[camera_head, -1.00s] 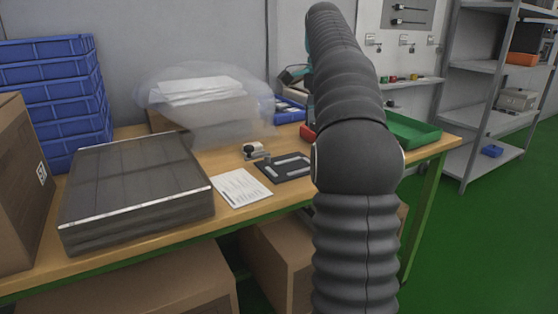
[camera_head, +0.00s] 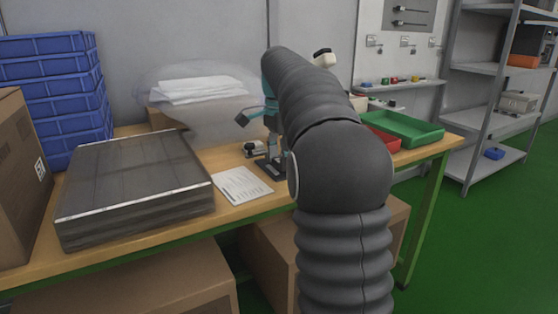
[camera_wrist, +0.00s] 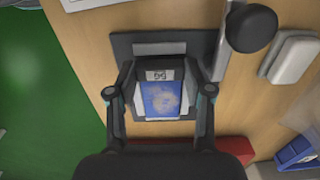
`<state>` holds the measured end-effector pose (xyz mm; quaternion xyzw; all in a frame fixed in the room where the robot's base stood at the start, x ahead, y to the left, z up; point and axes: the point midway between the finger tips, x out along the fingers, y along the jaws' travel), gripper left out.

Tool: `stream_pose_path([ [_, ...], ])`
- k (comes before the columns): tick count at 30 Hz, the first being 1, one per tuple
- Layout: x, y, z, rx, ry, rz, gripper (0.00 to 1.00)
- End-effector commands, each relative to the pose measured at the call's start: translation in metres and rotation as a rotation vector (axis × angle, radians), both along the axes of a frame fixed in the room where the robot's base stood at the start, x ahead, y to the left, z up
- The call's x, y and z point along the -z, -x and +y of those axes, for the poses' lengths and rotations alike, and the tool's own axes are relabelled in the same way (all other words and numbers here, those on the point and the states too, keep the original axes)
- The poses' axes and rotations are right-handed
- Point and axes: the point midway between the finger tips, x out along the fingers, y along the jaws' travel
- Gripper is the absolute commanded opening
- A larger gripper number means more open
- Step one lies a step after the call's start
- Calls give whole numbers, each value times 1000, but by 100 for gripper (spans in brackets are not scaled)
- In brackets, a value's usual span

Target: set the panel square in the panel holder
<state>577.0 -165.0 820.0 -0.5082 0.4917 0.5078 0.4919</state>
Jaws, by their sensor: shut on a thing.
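The panel (camera_wrist: 160,100), with a blue printed face and a dark strip with characters at its top, is between the two fingers of my gripper (camera_wrist: 160,97). My gripper is shut on its left and right sides. The panel holder, a dark plate with light strips (camera_wrist: 122,44), lies beneath on the table. The panel looks roughly square to the plate; I cannot tell whether it touches it. In the head view my gripper (camera_head: 270,165) is low over the holder (camera_head: 278,176), and my arm hides part of both.
A black knob (camera_wrist: 250,28) and a white block (camera_wrist: 292,58) stand close beside the holder. A white paper sheet (camera_head: 241,186) lies to its left, with a wrapped stack (camera_head: 135,185) beyond. Red (camera_head: 384,141) and green (camera_head: 405,128) trays are to the right.

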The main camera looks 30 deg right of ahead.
Motion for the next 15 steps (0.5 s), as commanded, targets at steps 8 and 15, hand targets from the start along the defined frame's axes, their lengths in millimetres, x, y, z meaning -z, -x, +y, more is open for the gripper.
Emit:
stream_pose_path([
  [8,2,0,0,0,0,0,61],
  [15,2,0,0,0,0,0,62],
])
